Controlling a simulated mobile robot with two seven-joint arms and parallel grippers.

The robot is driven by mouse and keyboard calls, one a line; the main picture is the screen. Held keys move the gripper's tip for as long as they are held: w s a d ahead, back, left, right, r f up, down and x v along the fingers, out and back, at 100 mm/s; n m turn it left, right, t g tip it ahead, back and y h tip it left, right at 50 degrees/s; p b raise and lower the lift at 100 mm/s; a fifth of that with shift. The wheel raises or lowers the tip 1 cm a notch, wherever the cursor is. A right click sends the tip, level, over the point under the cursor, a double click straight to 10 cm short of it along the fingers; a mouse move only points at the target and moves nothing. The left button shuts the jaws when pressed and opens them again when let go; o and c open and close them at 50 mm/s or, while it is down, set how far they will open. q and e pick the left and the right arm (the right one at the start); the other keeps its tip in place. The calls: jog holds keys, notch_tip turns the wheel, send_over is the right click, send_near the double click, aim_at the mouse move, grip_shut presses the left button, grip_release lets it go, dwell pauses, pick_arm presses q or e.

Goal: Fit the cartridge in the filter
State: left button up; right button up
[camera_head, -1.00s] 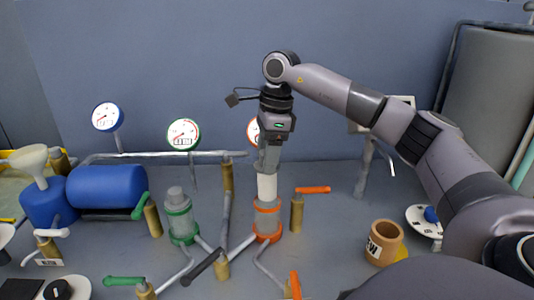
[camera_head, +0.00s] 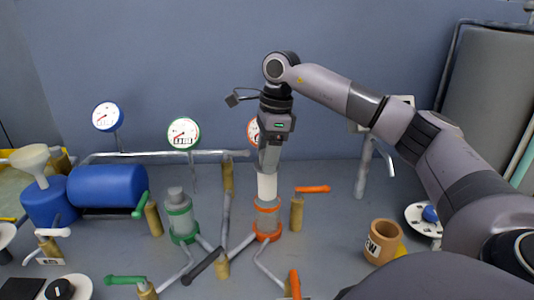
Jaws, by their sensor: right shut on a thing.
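The white cartridge (camera_head: 267,185) is upright at the top of the clear filter housing with orange bands (camera_head: 267,219). Its lower part looks to be inside the housing's mouth; how deep it sits is hard to tell. My right gripper (camera_head: 268,168) points straight down from above and is shut on the cartridge's top end. A second clear housing with green bands and a grey cap (camera_head: 180,214) stands to the left. My left gripper is not in view.
Orange-handled valves (camera_head: 312,189) stand close right of and in front of the filter. A black-handled valve (camera_head: 203,267) is at front left. A tan cup (camera_head: 382,241) stands at right. A blue tank (camera_head: 107,186) and white funnel (camera_head: 30,158) are at left.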

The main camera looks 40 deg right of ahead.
aim_at(267, 188)
jog(key=shift+p, duration=0.4)
dwell(0.5)
jog(key=shift+f+b, duration=2.8)
jog(key=shift+f, duration=2.05)
jog(key=o, duration=1.6)
jog(key=shift+r, duration=0.1)
jog(key=shift+c, duration=0.2)
jog(key=shift+r, duration=0.1)
jog(key=r, duration=0.4)
jog(key=d+r, duration=0.1)
jog(key=r, duration=0.2)
jog(key=shift+s, duration=0.3)
jog(key=shift+f, duration=0.1)
